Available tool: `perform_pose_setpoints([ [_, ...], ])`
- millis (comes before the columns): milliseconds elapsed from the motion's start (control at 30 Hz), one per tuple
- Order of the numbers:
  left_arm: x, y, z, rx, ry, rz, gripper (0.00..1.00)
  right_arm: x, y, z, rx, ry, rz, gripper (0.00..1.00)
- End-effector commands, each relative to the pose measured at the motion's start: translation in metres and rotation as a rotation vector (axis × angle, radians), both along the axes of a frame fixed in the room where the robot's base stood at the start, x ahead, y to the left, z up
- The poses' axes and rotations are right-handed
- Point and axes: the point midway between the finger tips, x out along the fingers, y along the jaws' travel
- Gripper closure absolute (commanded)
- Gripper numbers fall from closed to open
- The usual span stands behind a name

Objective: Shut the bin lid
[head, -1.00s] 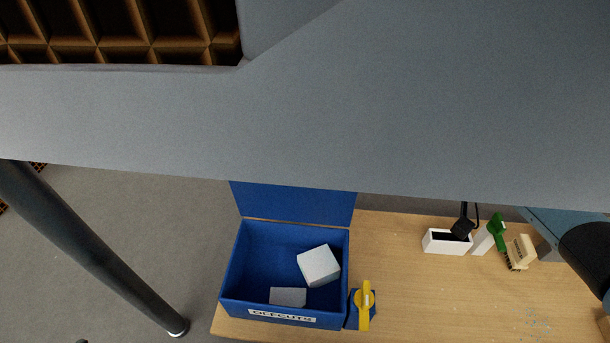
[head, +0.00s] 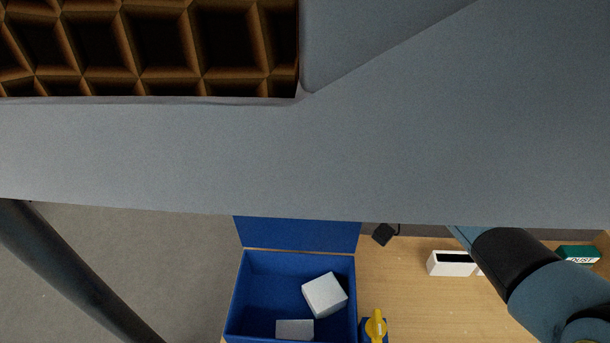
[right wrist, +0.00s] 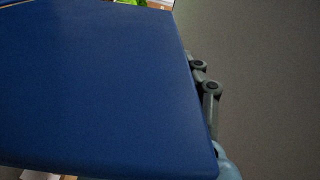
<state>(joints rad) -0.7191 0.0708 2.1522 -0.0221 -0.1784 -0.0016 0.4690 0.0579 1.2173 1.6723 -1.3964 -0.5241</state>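The blue bin (head: 239,292) stands open on the wooden table, with a white cube (head: 325,294) and a pale block (head: 295,329) inside. Its blue lid (head: 298,234) rises from the back edge; the grey shape above hides its upper part. In the right wrist view a blue panel (right wrist: 95,85), apparently the lid, fills most of the picture. Grey finger links of my right gripper (right wrist: 207,92) show past its right edge; the fingertips are hidden there. In the head view a black tip (head: 385,234), probably that gripper's, is just right of the lid. My left gripper is not seen.
A small blue holder with a yellow tool (head: 376,326) stands close at the bin's right. A white open box (head: 451,263) and a green DUST box (head: 577,254) are further right. A large grey shape (head: 300,155) blocks much of the head view.

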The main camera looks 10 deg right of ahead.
Motion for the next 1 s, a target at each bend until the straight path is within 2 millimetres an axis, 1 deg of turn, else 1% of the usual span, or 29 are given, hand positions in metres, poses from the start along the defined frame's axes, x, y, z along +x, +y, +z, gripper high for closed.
perform_pose_setpoints([
  [100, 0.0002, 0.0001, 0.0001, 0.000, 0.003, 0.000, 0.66, 0.0010, 0.0057, 0.0001, 0.000, 0.000, 0.000, 0.66],
  [333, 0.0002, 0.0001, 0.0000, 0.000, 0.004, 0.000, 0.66, 0.0010, 0.0060, -0.0004, -0.001, 0.000, 0.000, 0.66],
  [367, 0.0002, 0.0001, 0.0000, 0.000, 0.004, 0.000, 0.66, 0.0010, 0.0059, -0.0004, -0.001, 0.000, 0.000, 0.68],
  [600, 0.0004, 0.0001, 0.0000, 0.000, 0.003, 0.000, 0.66, 0.0009, 0.0057, -0.0005, -0.001, 0.001, 0.000, 1.00],
  [1000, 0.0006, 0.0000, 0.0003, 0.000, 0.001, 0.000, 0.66, 0.0010, 0.0055, -0.0003, 0.000, 0.000, 0.000, 1.00],
])
